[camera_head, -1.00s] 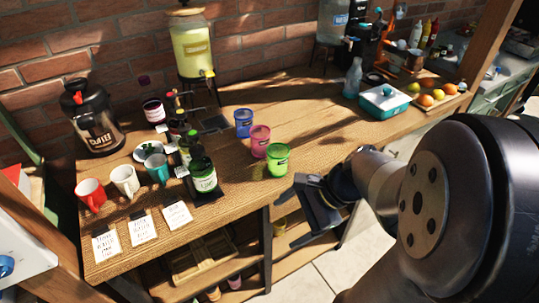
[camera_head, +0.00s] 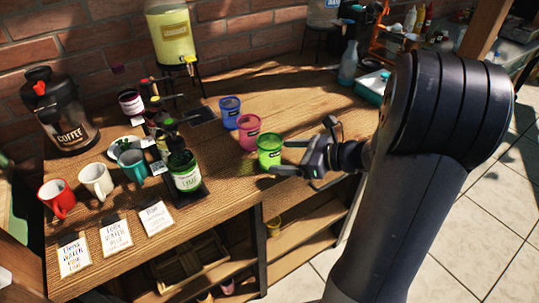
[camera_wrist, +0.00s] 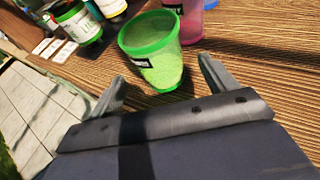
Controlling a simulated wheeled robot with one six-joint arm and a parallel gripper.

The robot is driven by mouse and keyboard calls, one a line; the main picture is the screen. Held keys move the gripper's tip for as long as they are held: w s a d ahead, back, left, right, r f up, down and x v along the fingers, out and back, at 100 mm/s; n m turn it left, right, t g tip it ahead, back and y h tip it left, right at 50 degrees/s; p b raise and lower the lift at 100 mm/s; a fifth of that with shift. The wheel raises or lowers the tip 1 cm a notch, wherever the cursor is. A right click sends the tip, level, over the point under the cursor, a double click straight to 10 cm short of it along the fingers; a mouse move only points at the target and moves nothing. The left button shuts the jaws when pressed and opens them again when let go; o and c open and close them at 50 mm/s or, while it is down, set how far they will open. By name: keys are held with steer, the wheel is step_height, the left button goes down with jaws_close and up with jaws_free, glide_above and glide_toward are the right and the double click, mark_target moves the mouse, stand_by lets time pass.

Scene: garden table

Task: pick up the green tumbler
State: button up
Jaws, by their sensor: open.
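The green tumbler (camera_head: 269,151) stands upright near the front edge of the wooden table, in front of the pink tumbler (camera_head: 248,132). My gripper (camera_head: 284,157) is open just to the right of the green tumbler, its fingers pointing at it. In the wrist view the green tumbler (camera_wrist: 152,52) stands just ahead of the two spread fingers (camera_wrist: 162,86), roughly centred between them. It has a bright green rim and a dark label. I cannot tell whether a fingertip touches it.
The pink tumbler also shows close behind in the wrist view (camera_wrist: 186,18). A blue tumbler (camera_head: 230,111) stands farther back. Lime bottle (camera_head: 183,170) and dark tray are to the left, with mugs beyond. A drink dispenser (camera_head: 171,38) stands at the back.

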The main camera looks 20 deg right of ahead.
mark_target(280, 156)
steer(key=shift+x, duration=2.6)
steer(key=shift+c, duration=0.2)
steer(key=c, duration=1)
